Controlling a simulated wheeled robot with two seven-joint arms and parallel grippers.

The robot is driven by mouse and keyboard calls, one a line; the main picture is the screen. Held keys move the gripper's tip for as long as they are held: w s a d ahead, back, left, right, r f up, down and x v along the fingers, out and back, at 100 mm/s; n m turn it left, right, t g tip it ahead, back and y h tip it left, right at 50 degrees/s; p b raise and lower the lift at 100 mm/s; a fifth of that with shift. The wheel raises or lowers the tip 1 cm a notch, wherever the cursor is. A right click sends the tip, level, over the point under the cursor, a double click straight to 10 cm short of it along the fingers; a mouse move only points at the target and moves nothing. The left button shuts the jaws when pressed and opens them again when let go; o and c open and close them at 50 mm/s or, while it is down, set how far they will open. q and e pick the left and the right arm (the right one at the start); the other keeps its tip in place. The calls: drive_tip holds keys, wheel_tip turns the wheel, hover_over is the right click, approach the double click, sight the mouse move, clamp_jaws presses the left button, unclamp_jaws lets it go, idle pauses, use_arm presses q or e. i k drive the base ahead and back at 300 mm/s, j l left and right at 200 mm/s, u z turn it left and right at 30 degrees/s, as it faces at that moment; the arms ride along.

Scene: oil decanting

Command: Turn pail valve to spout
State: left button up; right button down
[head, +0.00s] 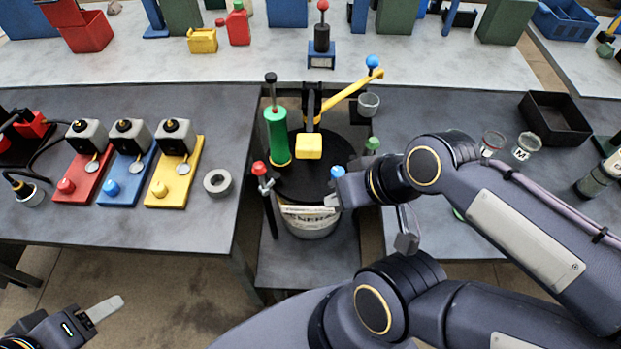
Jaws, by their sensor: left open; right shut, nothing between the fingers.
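The pail (307,223) stands low in the gap between the two dark tables, under a round black lid (300,186). On the lid are a green cylinder (278,136) with a black knob on its rod, and a yellow block (308,146). A yellow arm (346,92) slants up to the right, with a blue knob (372,62) at its end. I cannot tell which part is the valve. My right gripper (331,200) is shut and empty at the lid's right edge, just below a second blue knob (338,172). My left gripper (98,314) is open at the lower left, partly cut off, far from the pail.
A small grey cup (368,104) hangs near the yellow arm. A red-topped clamp (262,172) and a green knob (373,144) flank the lid. The left table holds red, blue and yellow stations (172,183) and a grey ring (217,182). A black tray (555,118) sits right.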

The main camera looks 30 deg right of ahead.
sight(336, 172)
drive_tip(key=z, duration=1.3)
drive_tip(key=i+l+u, duration=0.25)
drive_tip(key=k+l, duration=0.1)
